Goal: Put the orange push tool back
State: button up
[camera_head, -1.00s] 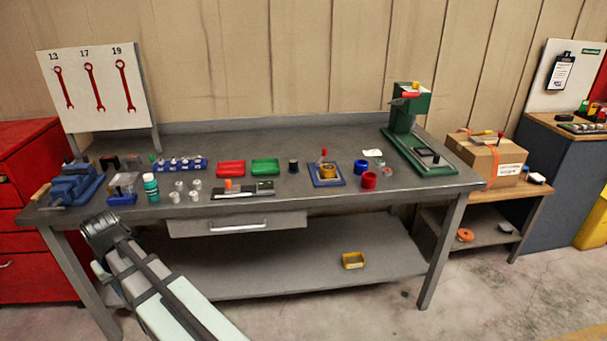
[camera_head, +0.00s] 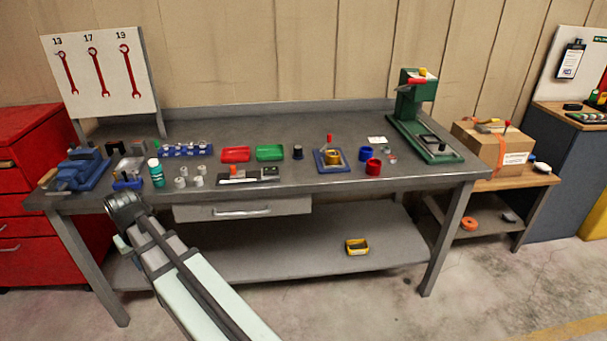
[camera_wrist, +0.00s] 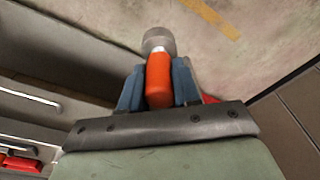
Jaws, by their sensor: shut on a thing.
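The orange push tool (camera_wrist: 159,78) is in my gripper (camera_wrist: 158,90), between its two blue-grey fingers in the wrist view. Its orange body sits between the fingers, and a grey ribbed end sticks out beyond them. In the head view my arm reaches up to the front left edge of the workbench (camera_head: 330,185); the fingers and the tool cannot be made out there.
A blue vise (camera_head: 78,172), a teal bottle (camera_head: 156,172) and several grey cylinders (camera_head: 198,181) stand near my arm. A green press (camera_head: 413,105) stands right. Bare bench top shows behind the trays.

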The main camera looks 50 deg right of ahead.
jog(key=s+d+r+m, duration=0.3)
jog(key=d+r, duration=0.3)
jog(key=d, duration=1.3)
jog(key=s+d+r+m+h, duration=0.15)
jog(key=d+r, duration=0.35)
jog(key=d, duration=1.5)
jog(key=s+d+r+m+y, duration=0.1)
jog(key=s+d+r+m, duration=0.4)
jog(key=d, duration=1.4)
jog(key=shift+n+h, duration=0.25)
jog(key=shift+n, duration=0.4)
jog(key=shift+w+f, duration=0.25)
jog(key=shift+f, duration=1.1)
jog(key=shift+w+f, duration=0.2)
jog(key=shift+f, duration=1.15)
jog(key=shift+w+f, duration=0.25)
jog(key=shift+f, duration=1.1)
jog(key=shift+f, duration=0.1)
jog(key=o, duration=1.1)
jog(key=shift+c, duration=0.2)
notch_tip(320, 180, up, 12)
jog(key=s, duration=0.1)
jog(key=shift+a, duration=0.45)
